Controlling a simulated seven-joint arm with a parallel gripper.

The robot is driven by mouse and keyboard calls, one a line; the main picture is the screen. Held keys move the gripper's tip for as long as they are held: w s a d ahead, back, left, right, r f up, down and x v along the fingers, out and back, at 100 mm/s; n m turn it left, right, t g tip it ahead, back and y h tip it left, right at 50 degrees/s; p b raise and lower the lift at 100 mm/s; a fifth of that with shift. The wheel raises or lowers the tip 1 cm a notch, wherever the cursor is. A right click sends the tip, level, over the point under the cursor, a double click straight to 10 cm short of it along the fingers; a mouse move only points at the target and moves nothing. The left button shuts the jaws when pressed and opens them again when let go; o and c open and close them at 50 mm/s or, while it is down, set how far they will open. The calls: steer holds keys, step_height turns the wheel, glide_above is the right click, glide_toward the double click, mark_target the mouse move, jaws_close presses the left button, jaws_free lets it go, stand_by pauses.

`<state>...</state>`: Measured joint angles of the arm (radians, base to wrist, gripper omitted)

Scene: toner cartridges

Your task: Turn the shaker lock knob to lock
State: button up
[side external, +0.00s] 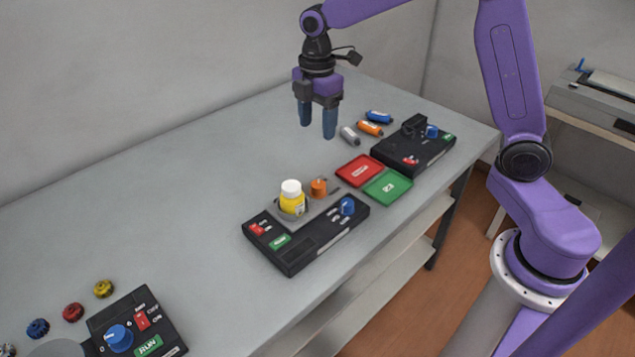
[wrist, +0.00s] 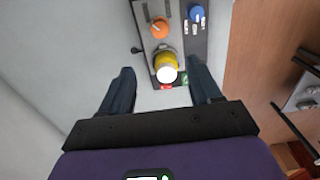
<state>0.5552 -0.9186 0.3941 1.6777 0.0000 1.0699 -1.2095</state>
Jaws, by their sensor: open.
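The black shaker unit (side external: 300,245) sits on the grey table. A yellow bottle with a white cap (side external: 292,198) stands upright on its grey platform. An orange knob (side external: 318,187) is beside the bottle, and a blue knob (side external: 347,206) is on the panel; I cannot read which is marked lock. In the wrist view the orange knob (wrist: 160,28) and blue knob (wrist: 196,14) lie beyond the bottle (wrist: 166,66). My gripper (side external: 317,122) is open and empty, well above the table, fingers pointing down. In the wrist view its fingers (wrist: 162,72) show either side of the bottle, touching nothing.
Red (side external: 360,170) and green (side external: 388,187) trays lie right of the shaker. Behind them are another black unit (side external: 415,148) and grey, orange and blue cartridges (side external: 370,128). A third unit (side external: 137,325) and small coloured knobs (side external: 73,312) are at front left. The table's left middle is clear.

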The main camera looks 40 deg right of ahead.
mark_target(317, 185)
step_height(317, 185, down, 17)
steer(key=shift+f, duration=0.1)
stand_by(0.5)
steer(key=c, duration=1)
